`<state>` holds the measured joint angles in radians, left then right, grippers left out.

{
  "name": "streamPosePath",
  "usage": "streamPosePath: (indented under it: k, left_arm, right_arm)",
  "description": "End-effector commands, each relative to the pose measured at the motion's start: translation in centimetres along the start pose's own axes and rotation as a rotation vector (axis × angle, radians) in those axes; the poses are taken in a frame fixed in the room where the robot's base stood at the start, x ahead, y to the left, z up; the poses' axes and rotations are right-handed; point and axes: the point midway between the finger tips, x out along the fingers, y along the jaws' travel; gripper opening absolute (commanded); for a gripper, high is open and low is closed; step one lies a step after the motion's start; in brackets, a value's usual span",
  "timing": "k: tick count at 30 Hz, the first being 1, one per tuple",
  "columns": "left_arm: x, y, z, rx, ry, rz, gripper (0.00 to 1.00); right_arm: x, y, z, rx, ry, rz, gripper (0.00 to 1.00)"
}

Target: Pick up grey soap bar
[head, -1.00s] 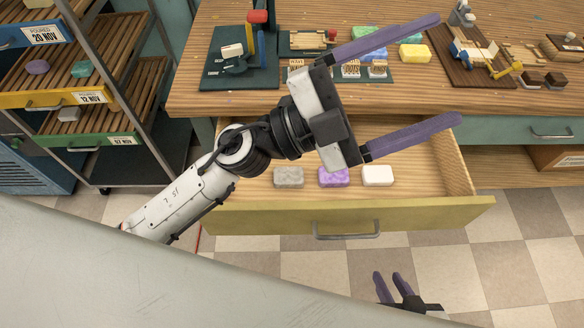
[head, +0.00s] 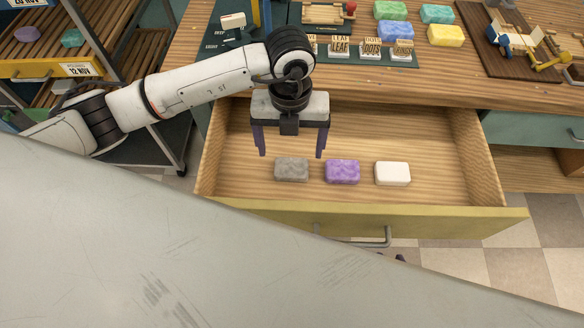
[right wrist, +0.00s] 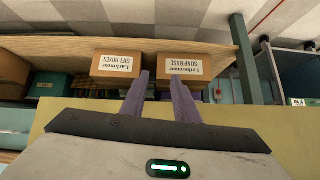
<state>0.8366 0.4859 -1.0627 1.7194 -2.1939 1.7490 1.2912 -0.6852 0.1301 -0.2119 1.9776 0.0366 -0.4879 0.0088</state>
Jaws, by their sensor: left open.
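The grey soap bar (head: 291,169) lies flat in the open wooden drawer, at the left of a row of three bars. My left gripper (head: 291,153) is open above it, fingers pointing down, one on each side of the bar in the picture. I cannot tell the exact height of the fingertips over the bar; nothing is between them. My right gripper (right wrist: 159,75) is open and empty in the right wrist view; only dark tips of it show below the drawer front in the head view.
A purple bar (head: 342,171) and a white bar (head: 392,173) lie right of the grey bar. The yellow drawer front (head: 430,222) and side walls enclose them. The worktop behind holds stamps (head: 370,50) and coloured soaps (head: 446,35). Two labelled boxes (right wrist: 182,67) show in the right wrist view.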

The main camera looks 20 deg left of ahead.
Motion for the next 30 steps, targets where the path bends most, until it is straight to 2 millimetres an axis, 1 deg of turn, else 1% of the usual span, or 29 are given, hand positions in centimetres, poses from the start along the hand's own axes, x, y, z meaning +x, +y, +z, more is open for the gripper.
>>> streamPosePath:
  k: [1,3,8,16,20,26,30]
  left_arm:
    - [0.8,0.0,-0.1,0.0,0.003,0.001,0.84]
    - [1.5,0.0,-0.1,0.001,0.003,-0.001,0.84]
    - [2.6,-0.1,-0.1,0.001,0.002,-0.001,0.84]
    - [6.5,-0.2,-0.3,0.001,0.003,-0.001,0.84]
    - [7.2,-0.3,-0.3,0.003,0.001,-0.004,0.84]
    - [7.2,-0.2,-0.3,0.003,0.001,-0.004,0.84]
    - [7.2,-0.2,-0.3,0.003,0.001,-0.004,0.61]
  right_arm:
    - [0.0,0.0,0.0,0.0,0.0,0.0,0.28]
    - [0.0,0.0,0.0,0.001,0.0,0.0,0.28]
    - [0.0,0.0,0.1,0.001,-0.001,0.0,0.28]
    - [0.1,0.1,0.3,0.002,-0.004,0.002,0.28]
    - [0.1,0.1,0.3,0.002,-0.005,0.003,0.28]
    - [0.1,0.1,0.3,0.002,-0.005,0.003,0.28]
    - [0.1,0.2,0.3,0.003,-0.006,0.003,0.28]
